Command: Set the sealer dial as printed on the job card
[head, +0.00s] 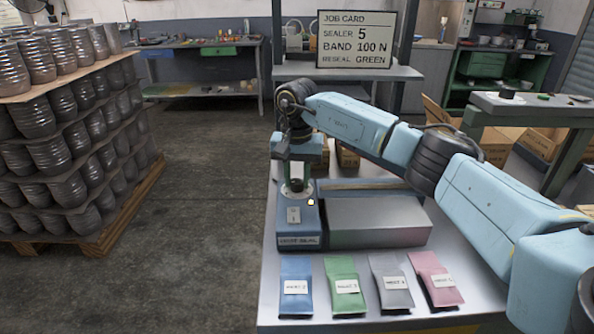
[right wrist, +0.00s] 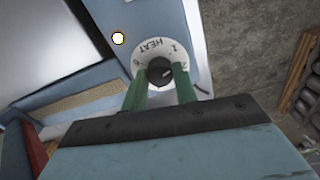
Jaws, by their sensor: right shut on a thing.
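The job card (head: 356,39) at the top of the head view reads SEALER 5, BAND 100 N, RESEAL GREEN. The heat sealer (head: 375,218), a blue box with a long grey part, stands on the bench. My right gripper (head: 297,177) comes down over the dial from above. In the right wrist view its green fingers (right wrist: 160,84) are shut on the black dial knob (right wrist: 158,70). A short pale mark on the knob points to the right. My left gripper is not in view.
Blue (head: 296,285), green (head: 344,284), grey (head: 390,282) and pink (head: 434,278) labelled pouches lie in front of the sealer on the metal bench (head: 300,328). A small yellow light (head: 311,202) shows beside the dial. A pallet of cans (head: 65,150) stands left across open floor.

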